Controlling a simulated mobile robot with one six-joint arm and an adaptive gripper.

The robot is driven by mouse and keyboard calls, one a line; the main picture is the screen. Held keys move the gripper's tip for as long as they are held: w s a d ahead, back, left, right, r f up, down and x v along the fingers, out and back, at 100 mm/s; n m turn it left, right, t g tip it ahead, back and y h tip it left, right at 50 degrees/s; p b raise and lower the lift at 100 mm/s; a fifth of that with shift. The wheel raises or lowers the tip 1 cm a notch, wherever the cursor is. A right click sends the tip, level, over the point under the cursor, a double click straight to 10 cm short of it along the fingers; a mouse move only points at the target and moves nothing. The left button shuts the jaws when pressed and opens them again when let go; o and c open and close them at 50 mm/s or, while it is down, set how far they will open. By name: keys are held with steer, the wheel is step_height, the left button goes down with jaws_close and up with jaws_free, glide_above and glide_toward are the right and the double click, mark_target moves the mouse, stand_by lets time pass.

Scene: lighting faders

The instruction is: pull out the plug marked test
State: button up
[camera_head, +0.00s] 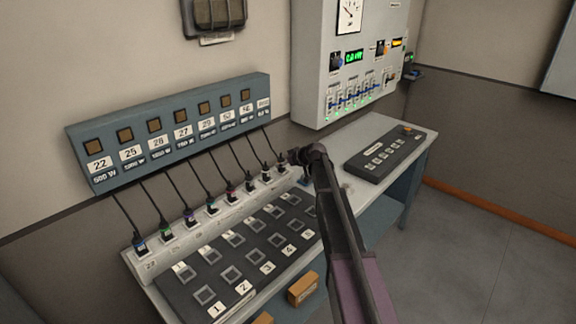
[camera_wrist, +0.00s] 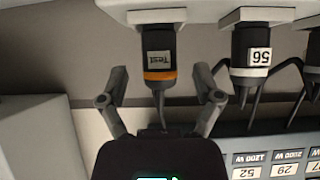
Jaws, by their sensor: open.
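The plug marked Test (camera_wrist: 158,55) is black with an orange band at its cable end and shows upside down in the wrist view. It is seated in a white socket on the socket rail (camera_wrist: 120,4). My gripper (camera_wrist: 162,76) is open, one finger on each side of the plug's banded end, with gaps visible on both sides. The cable runs from the plug toward my palm. In the head view my gripper (camera_head: 306,155) is at the right end of the rail (camera_head: 185,238), where my arm hides part of it.
A black plug marked 56 (camera_wrist: 250,55) sits close beside the right finger, its cable bending near it. A blue-grey labelled panel (camera_head: 125,165) is above the rail.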

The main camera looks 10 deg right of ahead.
steer(key=shift+w+a+f, duration=0.2)
steer(key=shift+w+f, duration=0.05)
jaws_close()
stand_by(0.3)
steer(key=shift+r, duration=0.4)
steer(key=shift+r+p, duration=1.95)
steer(key=shift+p, duration=0.3)
steer(key=shift+r, duration=0.1)
